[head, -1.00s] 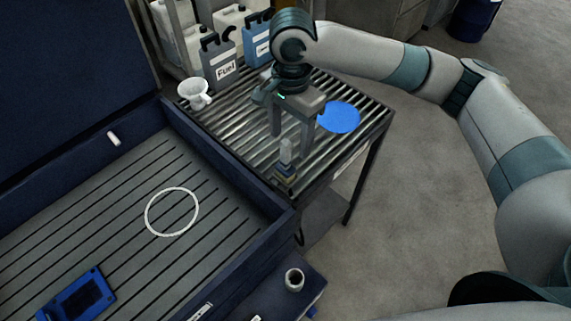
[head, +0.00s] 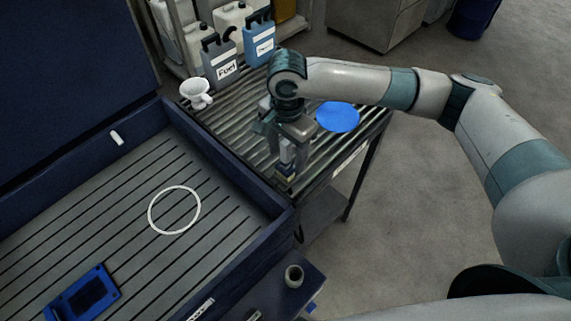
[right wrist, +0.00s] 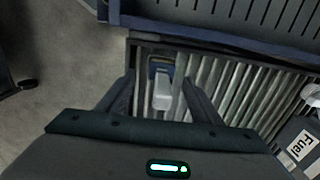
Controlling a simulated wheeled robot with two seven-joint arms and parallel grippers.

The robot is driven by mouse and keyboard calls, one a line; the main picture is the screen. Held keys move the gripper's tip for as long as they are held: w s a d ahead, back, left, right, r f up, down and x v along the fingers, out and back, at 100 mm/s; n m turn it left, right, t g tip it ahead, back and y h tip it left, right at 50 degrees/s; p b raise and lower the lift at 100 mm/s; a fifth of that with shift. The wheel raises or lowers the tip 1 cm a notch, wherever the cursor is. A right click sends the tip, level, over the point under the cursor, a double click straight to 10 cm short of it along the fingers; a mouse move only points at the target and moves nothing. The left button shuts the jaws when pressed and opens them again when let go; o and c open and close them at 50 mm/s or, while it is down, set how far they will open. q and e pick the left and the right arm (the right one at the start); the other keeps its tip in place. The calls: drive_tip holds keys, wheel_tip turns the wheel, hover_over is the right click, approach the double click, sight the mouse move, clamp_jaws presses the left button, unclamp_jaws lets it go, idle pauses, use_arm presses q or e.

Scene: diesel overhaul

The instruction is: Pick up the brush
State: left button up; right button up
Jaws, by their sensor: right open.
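The brush (head: 284,171) stands near the front corner of the roller table (head: 352,146), with a dark, yellowish-banded lower part and a pale handle. In the right wrist view the brush (right wrist: 163,92) shows its pale handle and blue base between the two fingers. My right gripper (head: 286,160) is open, pointing down over the brush, with a finger on either side of the handle. The fingers hide part of the brush in the head view. My left gripper is not in view.
A blue-walled tray (head: 240,165) with a slatted floor borders the table on the left, holding a white ring (head: 151,222) and a blue part (head: 84,296).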

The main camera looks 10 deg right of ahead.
sight(286, 161)
drive_tip(key=shift+a+f+p, duration=0.1)
drive_tip(key=shift+f+p, duration=0.25)
drive_tip(key=shift+f, duration=1.15)
drive_tip(key=c, duration=1.1)
